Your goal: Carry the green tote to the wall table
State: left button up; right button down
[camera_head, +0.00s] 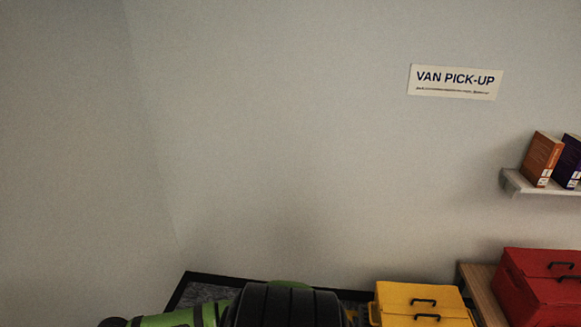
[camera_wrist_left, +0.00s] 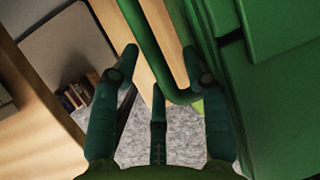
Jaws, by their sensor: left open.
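The green tote (camera_wrist_left: 280,95) fills the right side of the left wrist view, very close to my left gripper. A curved green bar (camera_wrist_left: 148,45), which looks like its handle, comes down between the spread fingers. My left gripper (camera_wrist_left: 160,62) is open, with its fingertips around or just short of this bar; I cannot tell if they touch it. The tote is not clearly seen in the head view. The wall table (camera_head: 484,289), a wooden top at the lower right of the head view, carries a red tote (camera_head: 545,285). My right gripper is out of view.
A yellow tote (camera_head: 422,300) stands left of the wooden top. A "VAN PICK-UP" sign (camera_head: 455,82) hangs on the wall above, and a small shelf (camera_head: 540,188) holds books. Wooden furniture (camera_wrist_left: 35,80) and grey floor (camera_wrist_left: 186,122) show in the wrist view.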

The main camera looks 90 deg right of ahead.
pick_arm(q)
jog(key=shift+d, duration=0.15)
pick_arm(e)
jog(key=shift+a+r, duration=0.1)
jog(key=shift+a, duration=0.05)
pick_arm(q)
jog(key=shift+r, duration=0.1)
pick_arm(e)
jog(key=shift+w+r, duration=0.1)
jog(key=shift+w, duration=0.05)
pick_arm(q)
jog(key=v, duration=1.4)
dwell(1.1)
jog(key=shift+r, duration=2.45)
